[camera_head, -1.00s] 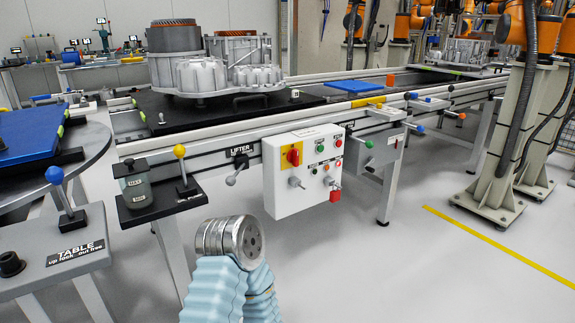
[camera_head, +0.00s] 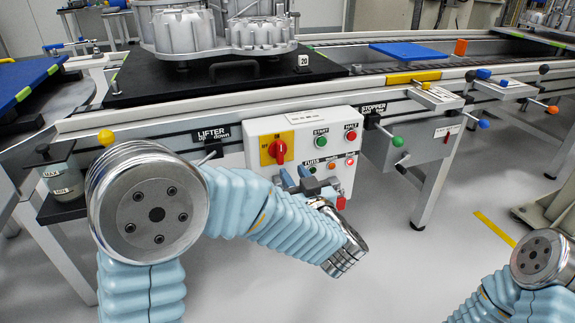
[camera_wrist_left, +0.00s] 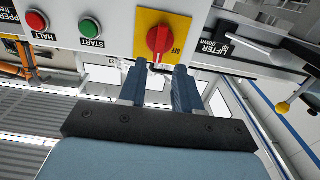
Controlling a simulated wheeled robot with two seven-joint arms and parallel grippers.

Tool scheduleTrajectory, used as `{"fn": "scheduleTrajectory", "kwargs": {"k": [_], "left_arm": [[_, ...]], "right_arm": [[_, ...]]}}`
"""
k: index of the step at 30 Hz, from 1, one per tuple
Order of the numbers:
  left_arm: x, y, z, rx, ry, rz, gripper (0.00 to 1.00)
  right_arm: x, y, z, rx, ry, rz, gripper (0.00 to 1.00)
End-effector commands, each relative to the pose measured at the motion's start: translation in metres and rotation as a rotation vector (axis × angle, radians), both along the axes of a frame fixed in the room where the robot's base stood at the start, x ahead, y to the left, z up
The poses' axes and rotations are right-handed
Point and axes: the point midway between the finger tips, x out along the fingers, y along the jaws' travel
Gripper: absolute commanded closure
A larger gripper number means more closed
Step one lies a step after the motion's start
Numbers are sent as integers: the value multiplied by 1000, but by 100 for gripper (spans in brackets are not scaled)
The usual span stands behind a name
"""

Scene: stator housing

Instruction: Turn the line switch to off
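The line switch is a red rotary knob (camera_head: 277,151) on a yellow plate, at the upper left of the white control box. In the left wrist view the red knob (camera_wrist_left: 158,39) shows upside down, with "OFF" printed beside it. My left gripper (camera_head: 302,178) is in front of the box, slightly below and right of the knob in the head view. In the left wrist view its two fingers (camera_wrist_left: 159,72) are apart, with nothing between them, and the tips point at the knob's lower edge. I cannot tell whether they touch it. My right gripper is out of view.
The box also carries green START (camera_head: 320,142) and red HALT (camera_head: 351,136) buttons and several smaller controls. A lifter lever (camera_head: 208,155) is left of it, and a green-knobbed stopper lever (camera_head: 398,142) right. The conveyor frame runs behind. My right arm shows lower right.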

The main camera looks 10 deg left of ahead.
Motion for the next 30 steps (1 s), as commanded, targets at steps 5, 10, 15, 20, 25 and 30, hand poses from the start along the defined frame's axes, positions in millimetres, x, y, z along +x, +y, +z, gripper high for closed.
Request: {"fn": "scheduleTrajectory", "kwargs": {"k": [5, 10, 15, 20, 25, 30], "left_arm": [[9, 6, -1, 0, 1, 1, 67], [20, 14, -1, 1, 2, 0, 67], [31, 21, -2, 0, 2, -1, 67], [42, 29, -2, 0, 2, 0, 67], [53, 37, -2, 0, 1, -1, 67], [61, 41, -1, 0, 2, -2, 67]], "right_arm": [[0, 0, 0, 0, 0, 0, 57], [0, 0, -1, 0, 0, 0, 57], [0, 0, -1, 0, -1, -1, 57], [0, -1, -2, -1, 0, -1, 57], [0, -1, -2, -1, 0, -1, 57], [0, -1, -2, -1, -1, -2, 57]]}}
